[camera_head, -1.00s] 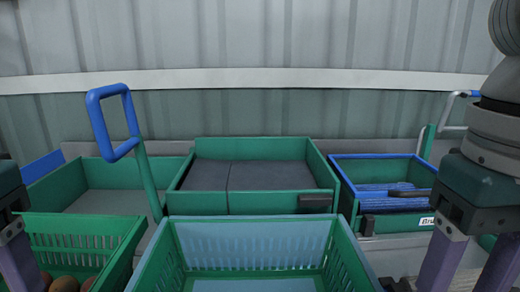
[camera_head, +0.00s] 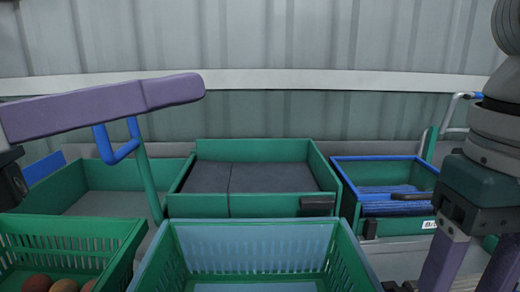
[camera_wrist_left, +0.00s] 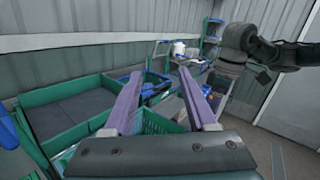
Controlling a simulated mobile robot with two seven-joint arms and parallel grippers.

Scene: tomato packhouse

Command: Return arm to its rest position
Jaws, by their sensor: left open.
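My left gripper (camera_head: 190,88) reaches in from the left edge of the head view, its purple fingers pointing right, above the crates and in front of a blue-topped green post. In the left wrist view its two purple fingers (camera_wrist_left: 159,76) stand apart with nothing between them. My right gripper (camera_head: 468,270) hangs at the right edge of the head view, purple fingers pointing down and apart. Its fingertips are cut off by the bottom edge, so anything at the tips is hidden.
An empty-looking green crate (camera_head: 345,265) stands front centre, with a crate of round reddish produce (camera_head: 125,235) to its left. Behind are a green box with dark panels (camera_head: 253,211) and a blue-rimmed bin (camera_head: 388,158). A corrugated wall (camera_head: 300,40) closes the back.

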